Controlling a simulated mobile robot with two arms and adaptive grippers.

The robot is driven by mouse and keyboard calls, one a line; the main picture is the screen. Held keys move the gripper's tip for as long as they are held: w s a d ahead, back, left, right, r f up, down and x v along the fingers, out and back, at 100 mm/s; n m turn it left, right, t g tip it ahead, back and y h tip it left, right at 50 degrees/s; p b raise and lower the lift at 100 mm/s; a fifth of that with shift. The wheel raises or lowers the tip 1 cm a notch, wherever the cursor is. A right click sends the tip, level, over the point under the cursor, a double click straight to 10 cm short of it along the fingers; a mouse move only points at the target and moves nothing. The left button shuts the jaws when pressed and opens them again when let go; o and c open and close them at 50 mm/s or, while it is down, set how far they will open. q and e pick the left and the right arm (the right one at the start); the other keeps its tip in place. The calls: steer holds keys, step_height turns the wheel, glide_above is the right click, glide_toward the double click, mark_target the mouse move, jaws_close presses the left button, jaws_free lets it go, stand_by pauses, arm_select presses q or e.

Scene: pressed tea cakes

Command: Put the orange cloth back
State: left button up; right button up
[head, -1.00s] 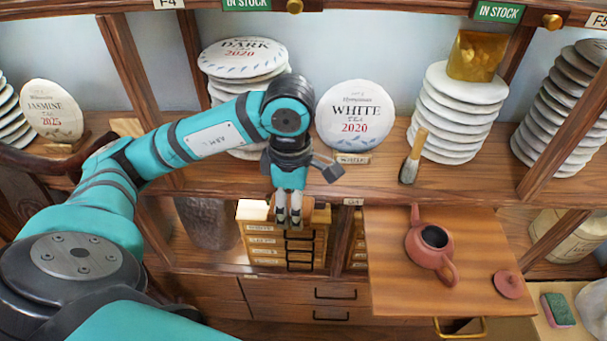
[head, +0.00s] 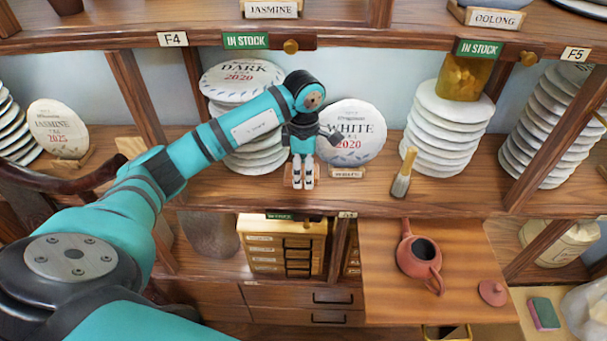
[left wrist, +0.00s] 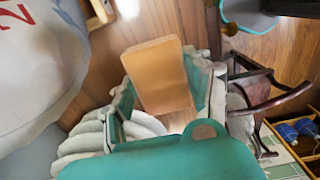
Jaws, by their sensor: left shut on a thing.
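My left gripper (head: 302,182) is in front of the middle shelf's cakes, fingers pointing down. It is shut on an orange-tan, flat, rounded slab that looks like the folded orange cloth (left wrist: 158,75). The cloth fills the space between the fingers in the left wrist view. In the head view only a small brownish bit shows behind the fingertips, and I cannot tell whether it touches the shelf. The White 2020 cake (head: 352,135) stands just to the right of the gripper. My right gripper is not in view.
The Dark 2020 cake stack (head: 245,80) is behind my left arm. A brush (head: 404,175) stands right of the White cake, before a stack topped by a gold packet (head: 463,78). Below, a pull-out board (head: 385,290) holds a teapot (head: 420,256). A sponge (head: 545,313) lies lower right.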

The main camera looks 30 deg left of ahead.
mark_target(303, 172)
arm_select(q)
step_height(303, 172, down, 2)
steer(key=shift+s+f+p, duration=0.1)
steer(key=shift+f+p, duration=0.05)
steer(key=shift+p, duration=0.4)
steer(key=shift+f, duration=0.3)
steer(key=shift+f, duration=0.1)
steer(key=shift+f, duration=0.15)
steer(key=o, duration=1)
steer(key=shift+r, duration=0.2)
